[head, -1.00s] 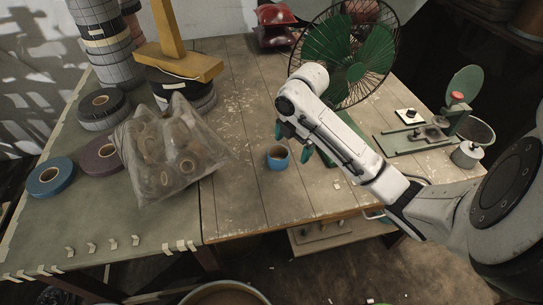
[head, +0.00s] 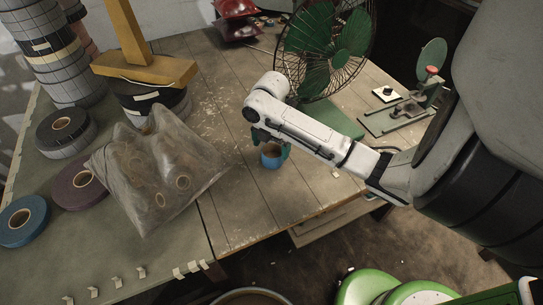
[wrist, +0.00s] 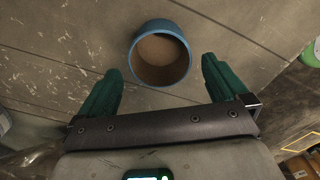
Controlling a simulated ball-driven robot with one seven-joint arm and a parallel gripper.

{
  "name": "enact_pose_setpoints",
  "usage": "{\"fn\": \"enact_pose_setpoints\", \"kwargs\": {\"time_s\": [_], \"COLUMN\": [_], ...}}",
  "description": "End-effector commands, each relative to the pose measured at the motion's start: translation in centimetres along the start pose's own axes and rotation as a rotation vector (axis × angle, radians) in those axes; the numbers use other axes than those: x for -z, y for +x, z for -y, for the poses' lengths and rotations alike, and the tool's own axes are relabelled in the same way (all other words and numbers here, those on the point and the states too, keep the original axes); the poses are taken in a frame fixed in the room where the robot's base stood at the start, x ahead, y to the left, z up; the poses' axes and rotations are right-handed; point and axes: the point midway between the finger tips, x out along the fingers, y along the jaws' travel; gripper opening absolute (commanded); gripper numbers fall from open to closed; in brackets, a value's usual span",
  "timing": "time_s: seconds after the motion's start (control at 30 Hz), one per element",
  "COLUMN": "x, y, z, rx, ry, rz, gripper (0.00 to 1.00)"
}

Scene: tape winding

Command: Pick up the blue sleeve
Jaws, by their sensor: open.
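The blue sleeve (head: 272,158) is a short hollow ring with a brown inside, standing on the wooden table. In the wrist view the sleeve (wrist: 160,55) lies ahead of my gripper (wrist: 160,88), between the lines of its two green fingers and a little beyond the fingertips. My gripper is open and empty. In the head view my gripper (head: 268,147) is right at the sleeve, its fingers partly hidden behind my arm and one finger showing at the sleeve's right side. I cannot tell whether any finger touches the sleeve.
A clear bag of rolls (head: 150,175) lies left of the sleeve. A green fan (head: 325,45) stands behind my arm. A green bench device (head: 405,108) is at the right. Tape rolls and a yellow stand (head: 140,68) fill the left. Bare planks surround the sleeve.

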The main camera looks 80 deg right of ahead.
Motion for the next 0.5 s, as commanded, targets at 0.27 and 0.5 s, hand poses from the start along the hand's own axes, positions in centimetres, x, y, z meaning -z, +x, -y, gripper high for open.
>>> {"fn": "enact_pose_setpoints", "kwargs": {"time_s": [0.27,0.5], "x": [-0.2,-0.1], "y": [3.6,5.2], "z": [0.1,0.0], "rx": [0.004,0.001], "ry": [0.002,0.0], "rz": [-0.001,0.0], "gripper": [1.0,1.0]}}
